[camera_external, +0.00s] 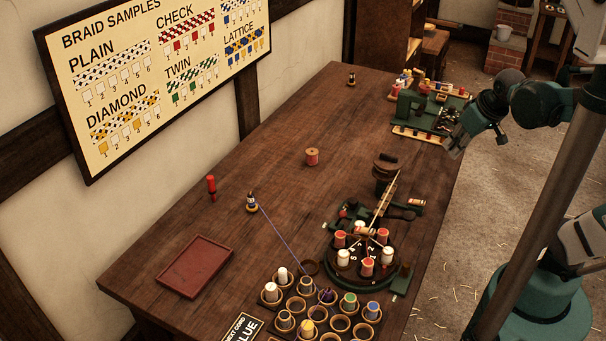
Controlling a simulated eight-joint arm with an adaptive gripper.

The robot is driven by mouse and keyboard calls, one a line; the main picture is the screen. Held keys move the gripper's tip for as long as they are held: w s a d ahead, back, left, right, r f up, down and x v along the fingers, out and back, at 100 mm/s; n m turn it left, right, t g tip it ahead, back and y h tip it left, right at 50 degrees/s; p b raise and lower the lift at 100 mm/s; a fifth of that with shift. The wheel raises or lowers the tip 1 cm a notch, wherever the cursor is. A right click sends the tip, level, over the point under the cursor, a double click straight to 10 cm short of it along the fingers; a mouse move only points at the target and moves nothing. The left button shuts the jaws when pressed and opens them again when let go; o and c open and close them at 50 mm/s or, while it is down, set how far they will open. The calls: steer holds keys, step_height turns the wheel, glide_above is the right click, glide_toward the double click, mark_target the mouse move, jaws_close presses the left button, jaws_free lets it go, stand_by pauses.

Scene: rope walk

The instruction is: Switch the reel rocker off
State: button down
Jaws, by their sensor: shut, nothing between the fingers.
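The reel rocker is too small to tell apart in this view. A green machine (418,112) with dark fittings and several small bobbins stands near the table's far right edge. A second green machine (332,248) stands at the near right, with a round dark plate carrying red and white bobbins and a pale rod rising from it. My gripper (452,150) is shut and empty. It points down just right of the far machine, by the table's right edge, and appears apart from it.
A ring-holder rack (314,327) with several spools is at the near edge. A red tray (172,273), a red handle-like piece (211,188), a thread spool (252,203) and an orange spool (312,157) stand on the table (265,150). Its middle is mostly clear.

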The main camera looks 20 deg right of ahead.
steer(key=w+a+f+n+g+p, duration=0.1)
steer(key=a+f+n+g+p, duration=0.2)
steer(key=a+n+p, duration=0.2)
steer(key=shift+w+a+n+g+y+p, duration=0.15)
steer(key=shift+a+n+g+y+p, duration=0.25)
steer(key=shift+a, duration=0.8)
steer(key=shift+f, duration=0.15)
steer(key=b, duration=0.3)
glide_above(414, 200)
steer(key=shift+w+f, duration=0.1)
steer(key=shift+f, duration=4.75)
steer(key=shift+s+d+f+b, duration=0.15)
steer(key=shift+s+f+b, duration=0.05)
steer(key=shift+f, duration=0.75)
steer(key=shift+s+d+f+b, duration=0.15)
steer(key=shift+f, duration=0.75)
steer(key=shift+s+d+f+t, duration=0.1)
steer(key=shift+s+f+t, duration=0.05)
steer(key=shift+t, duration=0.15)
steer(key=shift+s+d+f+y+b, duration=0.15)
steer(key=shift+d+f+y+b, duration=0.1)
steer(key=shift+y+b, duration=0.2)
steer(key=shift+a+t, duration=0.15)
steer(key=shift+t, duration=0.15)
steer(key=shift+w+a, duration=0.15)
steer(key=shift+w, duration=0.05)
